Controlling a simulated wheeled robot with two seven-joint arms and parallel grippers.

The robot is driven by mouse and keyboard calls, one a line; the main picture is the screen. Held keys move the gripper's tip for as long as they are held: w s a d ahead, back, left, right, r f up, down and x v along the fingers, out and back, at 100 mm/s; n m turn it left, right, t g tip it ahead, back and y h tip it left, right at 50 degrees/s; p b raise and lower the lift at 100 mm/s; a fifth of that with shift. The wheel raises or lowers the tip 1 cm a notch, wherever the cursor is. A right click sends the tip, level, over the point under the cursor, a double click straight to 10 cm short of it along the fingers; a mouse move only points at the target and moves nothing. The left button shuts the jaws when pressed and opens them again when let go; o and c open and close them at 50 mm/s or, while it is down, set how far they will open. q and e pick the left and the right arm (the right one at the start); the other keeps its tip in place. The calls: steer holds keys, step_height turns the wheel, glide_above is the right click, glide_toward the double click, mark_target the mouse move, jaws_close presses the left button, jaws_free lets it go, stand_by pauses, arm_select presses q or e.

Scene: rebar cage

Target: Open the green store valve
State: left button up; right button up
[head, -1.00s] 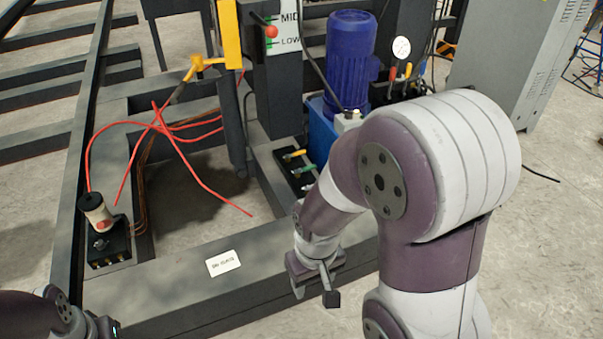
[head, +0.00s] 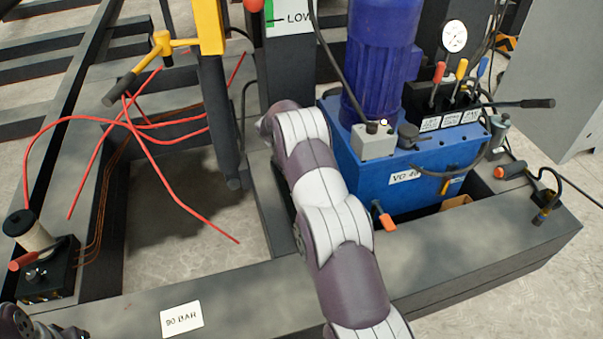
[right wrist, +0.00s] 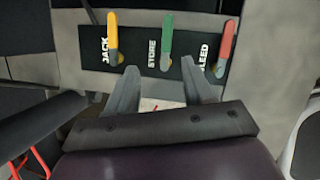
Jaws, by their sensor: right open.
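My right gripper (right wrist: 160,85) is open and empty. In the head view my right arm hides the valve panel and gripper. Part of my left gripper (head: 58,329) shows at the bottom left.
A blue power unit (head: 405,160) with a blue motor (head: 380,65) stands right of my right arm. An orange-handled lever (head: 382,216) sticks out near the arm. Red hoses (head: 150,155) and a yellow bracket (head: 207,27) are at left.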

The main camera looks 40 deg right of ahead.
steer(key=shift+n, duration=0.9)
steer(key=b+x, duration=0.1)
steer(key=x, duration=0.3)
steer(key=b+x, duration=0.2)
steer(key=x, duration=0.2)
steer(key=s+b+x, duration=0.1)
steer(key=b+x, duration=0.1)
steer(key=x, duration=0.2)
steer(key=shift+s+f, duration=0.1)
arm_select(q)
steer(key=f, duration=0.5)
steer(key=shift+s+a+f, duration=0.2)
steer(key=shift+s+a, duration=0.05)
arm_select(e)
steer(key=c, duration=0.9)
jaws_close()
